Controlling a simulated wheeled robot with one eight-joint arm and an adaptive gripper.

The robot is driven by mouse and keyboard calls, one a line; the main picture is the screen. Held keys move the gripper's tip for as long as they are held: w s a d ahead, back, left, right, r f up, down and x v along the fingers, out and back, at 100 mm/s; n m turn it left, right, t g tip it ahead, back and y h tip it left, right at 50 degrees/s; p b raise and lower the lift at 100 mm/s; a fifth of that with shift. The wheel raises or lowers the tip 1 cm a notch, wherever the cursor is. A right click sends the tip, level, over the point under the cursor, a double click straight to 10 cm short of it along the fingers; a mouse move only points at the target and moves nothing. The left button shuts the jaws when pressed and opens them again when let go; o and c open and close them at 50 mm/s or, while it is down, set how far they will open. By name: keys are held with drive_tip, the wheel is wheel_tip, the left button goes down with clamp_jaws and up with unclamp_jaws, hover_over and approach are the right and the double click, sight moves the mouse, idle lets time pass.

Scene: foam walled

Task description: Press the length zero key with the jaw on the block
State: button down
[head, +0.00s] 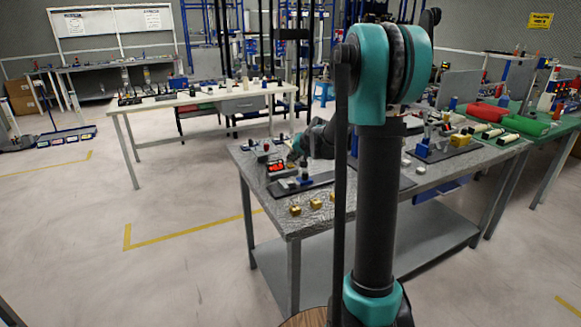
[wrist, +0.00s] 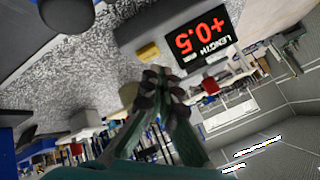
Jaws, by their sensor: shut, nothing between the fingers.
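In the head view the red-lit display (head: 277,167) sits near the far left corner of the grey table. I cannot make out a zero key. A yellow block (wrist: 148,52) lies beside the display in the wrist view; I cannot tell whether it is the block named in the task. My gripper (wrist: 162,77) is shut and empty, with its tips close to the yellow block and display in the picture. In the head view my gripper (head: 295,153) is beside the display, partly unclear.
Brass-coloured blocks (head: 295,210) lie near the table's front left edge. A dark plate with a post (head: 302,184) stands between them and the display. The table (head: 262,217) has a crinkled grey top.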

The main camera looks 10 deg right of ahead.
sight(292, 166)
drive_tip(key=shift+f, duration=0.1)
drive_tip(key=shift+f, duration=0.3)
drive_tip(key=shift+f, duration=0.45)
idle(0.8)
drive_tip(key=shift+r, duration=0.85)
drive_tip(key=shift+r, duration=2.55)
